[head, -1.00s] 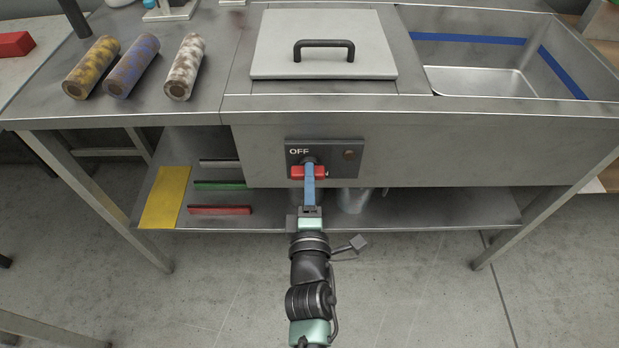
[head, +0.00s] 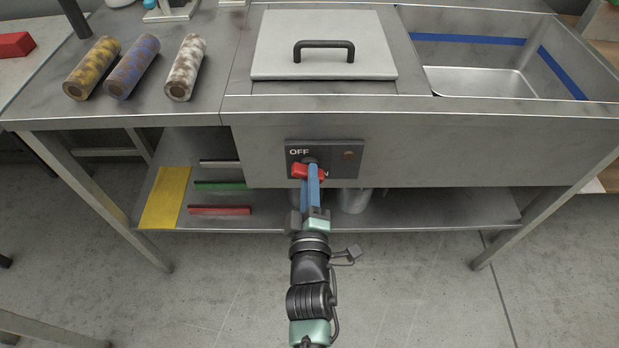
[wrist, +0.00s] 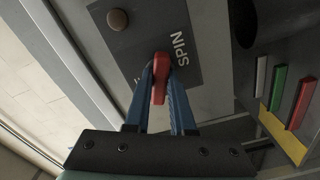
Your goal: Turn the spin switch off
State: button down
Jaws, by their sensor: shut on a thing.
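The spin switch is a red knob (head: 301,171) on a dark panel (head: 333,158) on the front of the steel bench. The panel reads OFF at its upper left in the head view, and SPIN shows in the wrist view. My gripper (head: 313,172) reaches the knob from the front. In the wrist view its two blue fingers (wrist: 162,85) are shut on the red knob (wrist: 161,76), one on each side. The knob sits tilted in the head view, its left end higher. The fingers hide part of the knob and the lettering beside it.
A round brown button or lamp (head: 349,155) sits on the panel's right. A lower shelf (head: 430,210) holds coloured bars and a metal container (head: 354,200). A lidded cover (head: 325,60) and a sink basin (head: 480,82) are above. The floor in front is clear.

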jog(key=m+p, duration=0.2)
jog(key=m, duration=1)
jog(key=shift+m, duration=0.4)
dwell(0.3)
jog(key=c, duration=0.8)
grip_release()
jog(key=shift+o, duration=0.2)
jog(key=shift+s, duration=0.1)
jog(key=s+p, duration=0.2)
jog(key=s, duration=1)
jog(key=shift+s, duration=0.4)
